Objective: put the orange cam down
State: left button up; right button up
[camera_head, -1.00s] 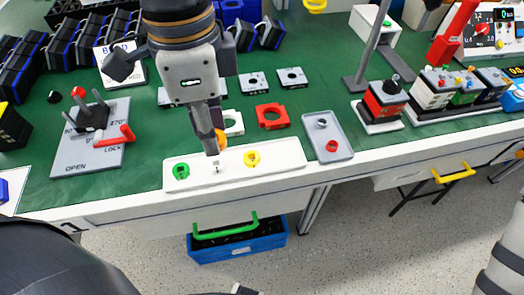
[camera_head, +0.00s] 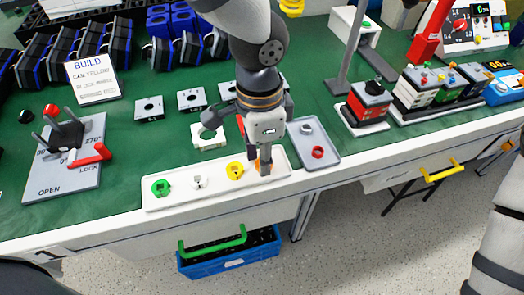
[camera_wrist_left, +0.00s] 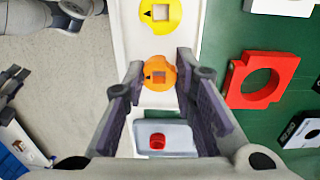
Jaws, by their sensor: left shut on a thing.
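The orange cam (camera_wrist_left: 160,74) is between the fingers of my left gripper (camera_head: 262,168), which is shut on it. In the head view only a sliver of orange shows beside the fingertips. My left gripper is at the right end of the long white tray (camera_head: 217,191). The cam is over or on that end; I cannot tell whether it touches. A green cam (camera_head: 161,188), a white cam (camera_head: 199,182) and a yellow cam (camera_head: 235,170) sit in a row to its left. The yellow cam (camera_wrist_left: 160,14) also shows in the wrist view.
A grey tray (camera_head: 331,152) with a red piece (camera_head: 317,152) is just right of the gripper. A red block (camera_wrist_left: 262,80) and a white block (camera_head: 207,137) lie behind the white tray. The table's front edge is close.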

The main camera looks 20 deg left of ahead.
pick_arm(q)
jog(key=o, duration=0.7)
jog(key=shift+c, duration=0.2)
notch_tip(320, 180, up, 12)
jog(key=p, duration=0.1)
jog(key=shift+w+a+r, duration=0.15)
pick_arm(e)
jog(key=shift+w+r+t, duration=0.4)
jog(key=shift+w+r, duration=0.45)
jog(key=shift+w, duration=0.05)
